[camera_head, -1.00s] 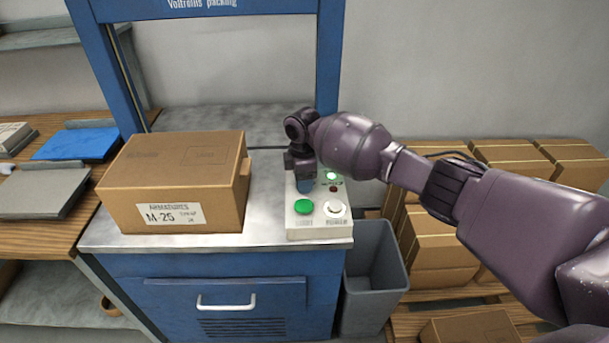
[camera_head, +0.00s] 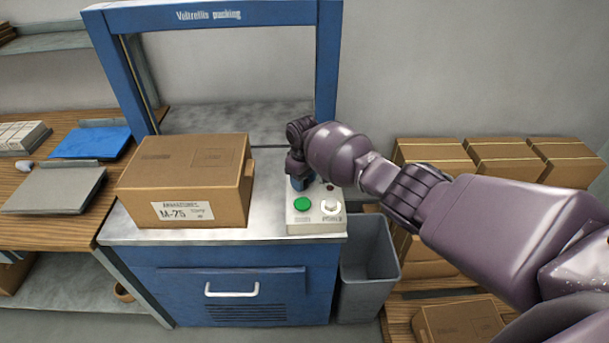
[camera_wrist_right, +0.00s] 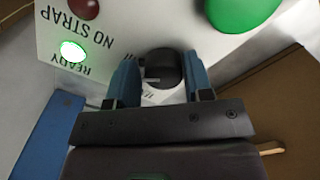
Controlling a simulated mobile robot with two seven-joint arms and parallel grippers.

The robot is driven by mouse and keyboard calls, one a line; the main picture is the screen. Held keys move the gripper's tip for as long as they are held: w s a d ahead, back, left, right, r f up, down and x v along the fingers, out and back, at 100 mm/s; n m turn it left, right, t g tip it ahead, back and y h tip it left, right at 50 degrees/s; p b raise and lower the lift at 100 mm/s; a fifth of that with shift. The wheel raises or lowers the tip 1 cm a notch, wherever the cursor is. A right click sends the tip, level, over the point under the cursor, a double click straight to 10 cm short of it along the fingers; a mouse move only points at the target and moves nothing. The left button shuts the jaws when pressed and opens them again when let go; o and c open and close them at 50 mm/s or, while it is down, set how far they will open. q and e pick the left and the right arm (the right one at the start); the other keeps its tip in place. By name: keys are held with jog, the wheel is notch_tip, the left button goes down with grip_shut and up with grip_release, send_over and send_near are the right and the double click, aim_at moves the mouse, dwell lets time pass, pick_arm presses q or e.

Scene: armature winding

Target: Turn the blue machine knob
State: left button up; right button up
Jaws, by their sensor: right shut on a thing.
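The control box (camera_head: 318,228) stands on the front right of the blue machine's metal top. My right gripper (camera_head: 300,184) reaches down to its back left part and hides the knob in the head view. In the right wrist view, the knob (camera_wrist_right: 166,68) looks dark, with a small pale mark at its edge. It sits between the two blue fingers of my right gripper (camera_wrist_right: 154,82), which is shut on it. The left gripper is not in view.
A grey bin (camera_head: 370,265) and several cartons (camera_head: 435,152) are at right.

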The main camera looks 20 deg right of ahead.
jog(key=shift+s+a+f+m+p, duration=0.2)
jog(key=shift+a+m+p, duration=0.2)
jog(key=shift+m, duration=0.4)
jog(key=o, duration=0.5)
jog(key=shift+c, duration=0.2)
jog(key=o, duration=0.3)
jog(key=shift+r, duration=0.1)
jog(key=shift+w, duration=0.1)
jog(key=shift+d, duration=0.1)
jog(key=shift+w+r, duration=0.1)
jog(key=shift+r, duration=0.05)
